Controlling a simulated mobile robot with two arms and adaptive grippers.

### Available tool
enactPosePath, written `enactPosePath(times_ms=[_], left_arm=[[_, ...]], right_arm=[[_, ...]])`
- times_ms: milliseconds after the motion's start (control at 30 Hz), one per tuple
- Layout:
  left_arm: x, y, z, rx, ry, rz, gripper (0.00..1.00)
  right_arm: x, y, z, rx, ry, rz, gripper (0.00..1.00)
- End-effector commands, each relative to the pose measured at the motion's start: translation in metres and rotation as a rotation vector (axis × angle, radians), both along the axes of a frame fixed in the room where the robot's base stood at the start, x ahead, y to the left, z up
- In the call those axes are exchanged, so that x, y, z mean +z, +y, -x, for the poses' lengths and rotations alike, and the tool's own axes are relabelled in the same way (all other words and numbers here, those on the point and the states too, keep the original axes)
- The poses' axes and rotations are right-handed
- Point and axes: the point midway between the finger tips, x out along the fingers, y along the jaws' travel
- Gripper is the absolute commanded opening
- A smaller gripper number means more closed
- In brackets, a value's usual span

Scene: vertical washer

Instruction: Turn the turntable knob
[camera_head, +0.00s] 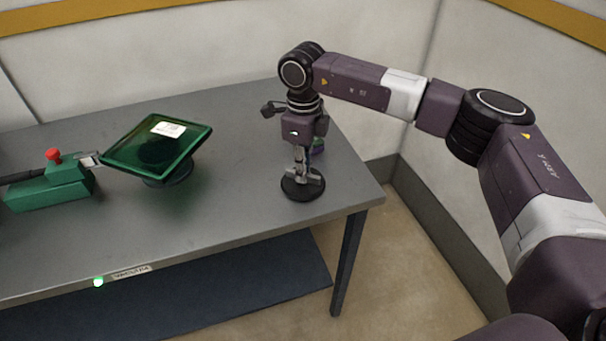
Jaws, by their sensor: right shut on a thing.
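My right gripper (303,172) points straight down at the right end of the table. It is shut on the upper part of a small knob with a round black base (302,190) that stands on the tabletop. The fingers partly hide the knob, so its turn angle cannot be told. A green square plate (157,152), tilted, with a white label, sits on a dark round base to the left, apart from the gripper. I cannot tell whether it is the turntable. My left gripper is not in view.
The grey table (235,200) has clear room between the green plate and the knob. Walls stand behind and right.

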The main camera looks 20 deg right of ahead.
Motion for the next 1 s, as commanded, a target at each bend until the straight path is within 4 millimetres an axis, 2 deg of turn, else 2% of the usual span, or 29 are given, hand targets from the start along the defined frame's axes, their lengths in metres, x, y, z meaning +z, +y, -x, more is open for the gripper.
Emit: enactPosePath(times_ms=[300, 700, 733, 867, 1000], left_arm=[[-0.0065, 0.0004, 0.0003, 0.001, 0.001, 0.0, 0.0], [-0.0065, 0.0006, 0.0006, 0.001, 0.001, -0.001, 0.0], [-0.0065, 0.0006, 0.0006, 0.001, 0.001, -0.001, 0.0], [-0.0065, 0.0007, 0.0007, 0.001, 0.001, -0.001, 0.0], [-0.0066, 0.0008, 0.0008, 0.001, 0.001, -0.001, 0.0]], right_arm=[[0.0008, -0.0004, -0.0008, 0.074, -0.003, 0.0, 0.0], [0.0013, -0.0004, -0.001, 0.08, -0.003, 0.0, 0.0], [0.0014, -0.0004, -0.001, 0.079, -0.003, 0.0, 0.1], [0.0011, -0.0004, -0.0008, 0.079, -0.002, 0.0, 0.24], [0.0006, -0.0003, -0.0005, 0.079, -0.001, 0.0, 0.26]])
